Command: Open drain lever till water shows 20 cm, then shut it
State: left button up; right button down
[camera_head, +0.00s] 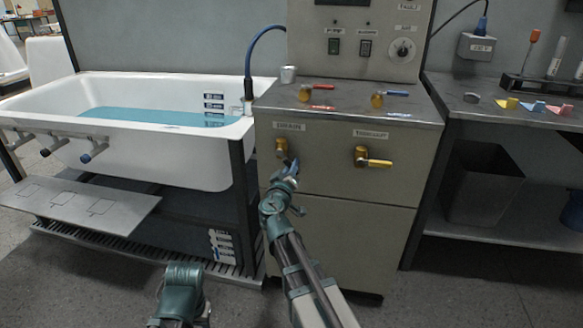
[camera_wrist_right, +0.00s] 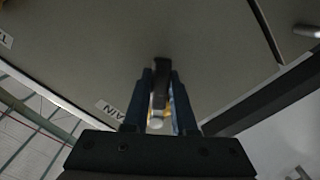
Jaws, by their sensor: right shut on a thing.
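The brass drain lever (camera_head: 281,147) is on the cabinet front under a label reading DRAIN. My right gripper (camera_head: 289,169) is at it, shut on its handle. In the right wrist view a dark bar-like piece of the drain lever (camera_wrist_right: 160,88) lies between the two blue fingers of my right gripper (camera_wrist_right: 160,108). The lever's lower part is hidden by the gripper in the head view, so its exact angle is unclear. The white bathtub (camera_head: 70,90) holds blue water (camera_head: 150,117). Level labels (camera_head: 213,105) are on its inner wall, too small to read. My left gripper is out of view.
A second brass lever (camera_head: 372,160) points right on the cabinet (camera_head: 340,228). A grey bench (camera_head: 490,125) stands right; a step board (camera_head: 75,200) is left.

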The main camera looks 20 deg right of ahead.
dwell(0.9)
jog(key=n, duration=0.1)
jog(key=d+r+n+p, duration=0.1)
jog(key=n, duration=0.1)
jog(key=s+r+n+p, duration=0.1)
jog(key=n, duration=0.1)
jog(key=shift+d+r, duration=0.15)
jog(key=shift+r, duration=0.05)
jog(key=n+p, duration=0.1)
jog(key=r+n, duration=0.1)
jog(key=n, duration=0.1)
jog(key=shift+s+d+r+p, duration=0.1)
jog(key=shift+d+r+p, duration=0.05)
jog(key=shift+p, duration=0.25)
jog(key=shift+r+n+p, duration=0.35)
jog(key=shift+r+n, duration=0.05)
jog(key=shift+n, duration=0.6)
jog(key=c, duration=0.7)
grip_release()
jog(key=shift+s, duration=0.1)
